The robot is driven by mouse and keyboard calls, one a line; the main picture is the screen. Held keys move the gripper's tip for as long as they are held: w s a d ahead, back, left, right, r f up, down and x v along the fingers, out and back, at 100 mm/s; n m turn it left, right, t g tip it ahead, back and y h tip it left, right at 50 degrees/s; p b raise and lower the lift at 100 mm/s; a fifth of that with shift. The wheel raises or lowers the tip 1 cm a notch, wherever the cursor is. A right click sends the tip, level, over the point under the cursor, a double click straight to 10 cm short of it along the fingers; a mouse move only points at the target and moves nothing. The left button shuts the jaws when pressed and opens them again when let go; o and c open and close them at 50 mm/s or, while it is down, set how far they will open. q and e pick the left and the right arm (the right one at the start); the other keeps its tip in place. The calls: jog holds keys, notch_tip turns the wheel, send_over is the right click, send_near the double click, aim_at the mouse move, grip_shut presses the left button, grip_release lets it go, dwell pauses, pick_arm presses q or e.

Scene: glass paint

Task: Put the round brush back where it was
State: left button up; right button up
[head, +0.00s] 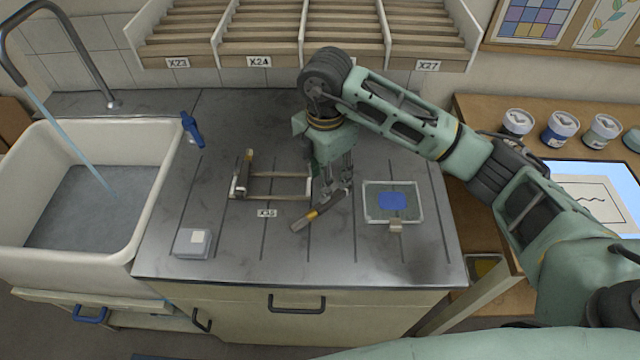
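A brush (320,211) with a dark body, an orange band and a grey-brown end lies slanted on the grey worktop, or just above it. My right gripper (337,188) points down over the brush's upper right part, fingertips close to it. I cannot tell if the fingers grip it. A low metal rack (277,196) stands left of the brush, with a small label in front. Another slim brush-like tool (243,174) rests on the rack's left end. Which of the two is round is not clear. My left gripper is not in view.
A glass pane (372,213) with blue paint lies right of the brush, a small block (396,226) at its front edge. A pale box (192,242) stands front left. A sink (148,226) is at left; paint jars (560,128) stand at right. The worktop's front middle is clear.

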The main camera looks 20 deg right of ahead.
aim_at(327, 203)
jog(key=shift+w+f, duration=0.2)
jog(key=shift+w, duration=0.05)
jog(key=shift+f, duration=0.4)
jog(key=f+p, duration=0.1)
jog(key=s+f+p, duration=0.1)
jog(key=f+p, duration=0.1)
jog(key=shift+s+d+f, duration=0.2)
jog(key=shift+s+f, duration=0.05)
jog(key=shift+f, duration=0.15)
jog(key=shift+w+f, duration=0.15)
jog(key=shift+f, duration=0.4)
jog(key=shift+w+f, duration=0.15)
jog(key=shift+f, duration=0.55)
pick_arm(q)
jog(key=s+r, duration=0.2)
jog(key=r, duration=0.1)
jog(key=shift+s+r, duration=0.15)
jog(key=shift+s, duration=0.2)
pick_arm(e)
grip_shut()
